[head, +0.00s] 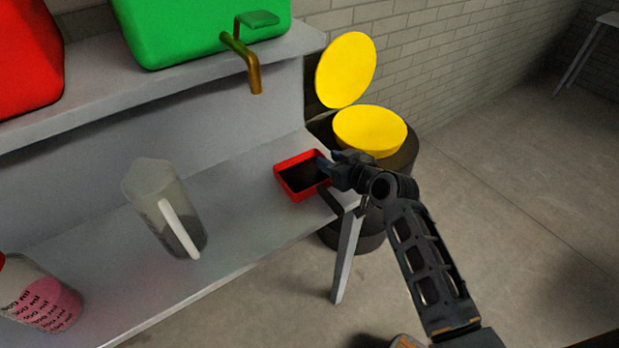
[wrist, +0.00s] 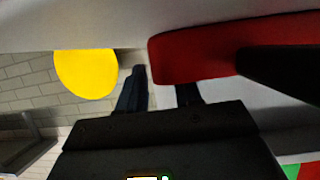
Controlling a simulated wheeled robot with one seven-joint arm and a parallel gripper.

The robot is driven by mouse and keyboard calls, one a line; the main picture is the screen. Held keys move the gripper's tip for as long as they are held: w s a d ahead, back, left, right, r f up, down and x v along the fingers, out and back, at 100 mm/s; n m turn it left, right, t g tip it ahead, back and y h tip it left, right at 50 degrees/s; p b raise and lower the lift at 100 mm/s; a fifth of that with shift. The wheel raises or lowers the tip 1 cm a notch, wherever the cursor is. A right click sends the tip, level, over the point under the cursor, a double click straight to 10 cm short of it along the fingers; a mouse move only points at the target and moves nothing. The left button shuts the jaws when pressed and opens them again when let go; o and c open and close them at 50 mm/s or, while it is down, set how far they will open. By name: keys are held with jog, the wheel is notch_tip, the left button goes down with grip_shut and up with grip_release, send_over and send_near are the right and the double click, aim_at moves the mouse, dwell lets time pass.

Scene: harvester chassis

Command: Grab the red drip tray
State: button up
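The red drip tray (head: 283,184) is a small rectangular tray with a dark inside. It sits on the lower grey shelf near its right end, below the brass tap. In the wrist view the red tray (wrist: 195,52) fills the upper right. My gripper (head: 326,167) is at the tray's right side. In the wrist view my gripper (wrist: 160,85) has its fingers apart. The left finger stands outside the tray's end, and the right finger's tip is hidden behind the tray. I cannot tell whether either finger touches it.
A grey pitcher (head: 150,205) and a pink-labelled bottle (head: 45,300) stand on the lower shelf (head: 235,200). A green container (head: 190,30) with a brass tap (head: 254,72) is on the upper shelf. A dark bin with a yellow lid (head: 346,70) stands behind my gripper.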

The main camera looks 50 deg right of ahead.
jog(key=shift+x, duration=0.8)
jog(key=shift+c, duration=0.2)
grip_shut()
